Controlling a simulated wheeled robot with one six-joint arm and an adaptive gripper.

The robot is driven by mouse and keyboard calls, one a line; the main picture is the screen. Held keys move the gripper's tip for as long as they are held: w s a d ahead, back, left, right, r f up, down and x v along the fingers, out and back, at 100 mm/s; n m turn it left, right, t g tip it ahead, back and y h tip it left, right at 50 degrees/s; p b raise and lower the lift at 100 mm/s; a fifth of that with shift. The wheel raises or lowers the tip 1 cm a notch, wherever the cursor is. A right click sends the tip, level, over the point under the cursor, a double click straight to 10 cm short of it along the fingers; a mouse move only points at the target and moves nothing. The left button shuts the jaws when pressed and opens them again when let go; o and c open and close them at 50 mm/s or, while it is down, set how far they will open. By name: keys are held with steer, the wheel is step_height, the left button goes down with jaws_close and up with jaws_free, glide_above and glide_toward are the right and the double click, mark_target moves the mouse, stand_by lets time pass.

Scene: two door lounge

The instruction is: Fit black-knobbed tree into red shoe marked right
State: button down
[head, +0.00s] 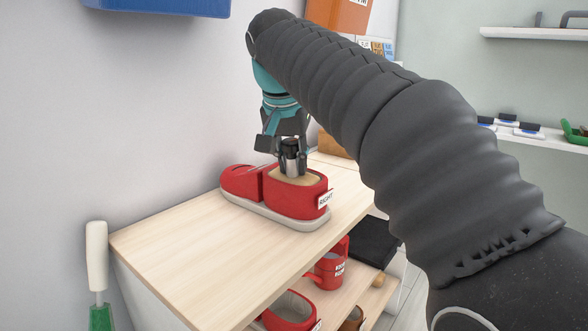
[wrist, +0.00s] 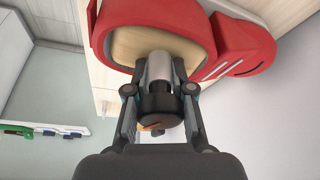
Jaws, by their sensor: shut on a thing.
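A red shoe (head: 292,198) with a white sole and a tag reading RIGHT stands upright on the wooden cabinet top, its toe toward the far left. The shoe tree (head: 290,166) has a black knob, a metal neck and a pale wooden part that sits inside the shoe's opening. My gripper (head: 291,150) is above the heel end, pointing down, shut on the tree's knob end. The wrist view shows the black knob (wrist: 160,108) between the fingers and the wooden part within the red rim (wrist: 104,38). How deep the tree sits is hidden.
A blue box (head: 160,5) hangs at top left. A white-handled, green tool (head: 97,258) is at left. The cabinet top (head: 190,242) is clear left of the shoe.

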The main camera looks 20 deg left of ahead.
steer(key=shift+w+x, duration=0.2)
steer(key=shift+x, duration=0.85)
steer(key=shift+s+d+r, duration=0.1)
steer(key=shift+s+r, duration=0.15)
steer(key=shift+r, duration=0.1)
steer(key=c, duration=1)
jaws_free()
steer(key=shift+o, duration=0.2)
steer(key=shift+r, duration=0.1)
steer(key=p+v, duration=0.4)
steer(key=v, duration=0.8)
steer(key=shift+s, duration=0.1)
